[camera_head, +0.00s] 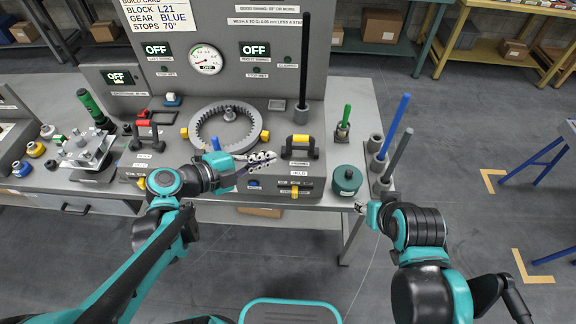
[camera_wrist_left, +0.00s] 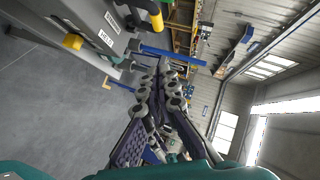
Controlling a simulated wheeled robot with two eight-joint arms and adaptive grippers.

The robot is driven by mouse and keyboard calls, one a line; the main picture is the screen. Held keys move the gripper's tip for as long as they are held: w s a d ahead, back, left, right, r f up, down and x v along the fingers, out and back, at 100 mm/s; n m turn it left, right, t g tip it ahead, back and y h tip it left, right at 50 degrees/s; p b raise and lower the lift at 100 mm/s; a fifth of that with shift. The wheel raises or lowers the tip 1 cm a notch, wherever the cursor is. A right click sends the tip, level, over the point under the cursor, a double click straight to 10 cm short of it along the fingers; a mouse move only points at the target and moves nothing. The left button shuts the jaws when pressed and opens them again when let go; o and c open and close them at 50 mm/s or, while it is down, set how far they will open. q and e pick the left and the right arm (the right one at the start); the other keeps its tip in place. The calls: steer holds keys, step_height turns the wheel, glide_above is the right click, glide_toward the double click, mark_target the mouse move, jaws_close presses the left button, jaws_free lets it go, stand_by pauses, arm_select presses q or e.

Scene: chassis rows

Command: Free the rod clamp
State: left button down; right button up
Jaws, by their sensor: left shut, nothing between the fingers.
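A clamp with a black and yellow handle (camera_head: 300,141) sits on the bench front, above a panel that reads HELD; I cannot tell for certain that it is the rod clamp. A yellow knob (camera_head: 295,191) is on that panel. In the left wrist view the yellow handle (camera_wrist_left: 155,16) and yellow knob (camera_wrist_left: 73,41) show at the upper left. My left gripper (camera_head: 272,157) is shut and empty, just left of the handle and apart from it. Its fingers (camera_wrist_left: 162,78) also show together in the wrist view. My right gripper (camera_head: 361,208) is small, below the green pot.
A tall black rod (camera_head: 304,60) stands behind the handle. A ring gear (camera_head: 227,127) lies to its left. A dark green pot (camera_head: 347,179), blue rod (camera_head: 396,125) and grey rod (camera_head: 398,155) stand to the right.

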arm_select(q)
steer(key=b, duration=0.3)
glide_toward(305, 139)
steer(key=d, duration=0.4)
steer(key=shift+w+d+f+t+b, duration=0.1)
steer(key=shift+w+f+t+b, duration=0.2)
steer(key=shift+w+f+b, duration=0.8)
steer(key=shift+w, duration=0.5)
steer(key=shift+w+r, duration=0.1)
